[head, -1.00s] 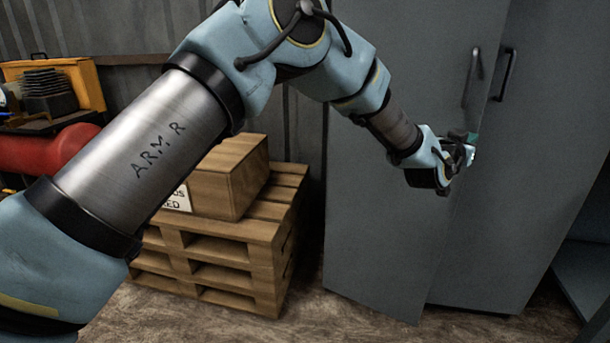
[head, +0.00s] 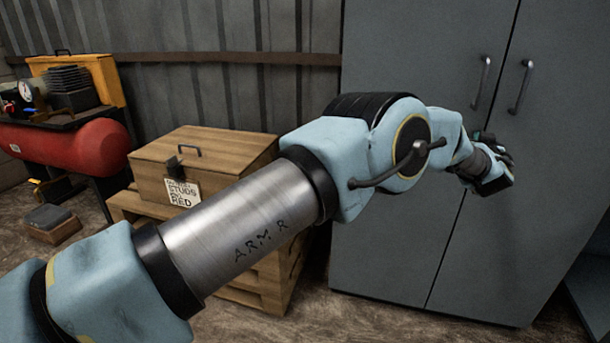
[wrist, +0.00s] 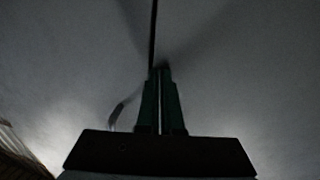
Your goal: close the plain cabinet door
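The grey cabinet has a left door (head: 400,245) and a right door (head: 515,225), each with a bar handle. The left door looks flush with the right one, with a thin dark seam between them. My gripper (head: 486,138) is at the doors, below the handles and near the seam. In the wrist view its two green fingers (wrist: 160,75) are together and empty, pointing at the grey surface by the dark seam. Whether the fingertips touch the door I cannot tell. My forearm hides part of the left door.
A wooden box (head: 215,160) with a label sits on a pallet (head: 265,285) left of the cabinet. A red compressor tank (head: 85,150) stands at the far left. Bare floor lies in front of the cabinet.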

